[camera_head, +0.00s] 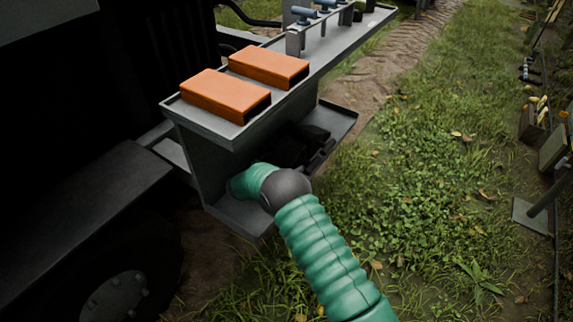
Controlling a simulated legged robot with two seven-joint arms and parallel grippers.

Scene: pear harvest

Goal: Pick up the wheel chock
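My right arm, in a green ribbed sleeve with a dark ball joint, comes in from the bottom and bends into the space under the grey top shelf (222,129). My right gripper (312,148) is a dark shape in the shadow above the lower tray (342,122). Its fingers blend with the dark surroundings, so I cannot tell whether they are open or hold anything. I cannot make out a wheel chock for certain; one may be among the dark shapes there. Two orange blocks with black ends, a near one (225,94) and a far one (268,66), lie on the top shelf. My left gripper is out of view.
The top shelf overhangs my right gripper. A dark vehicle with a wheel (115,295) stands at the left. Blue-grey fittings (304,15) sit farther along the shelf. Grass to the right is open; crates (532,122) and a post stand at the far right.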

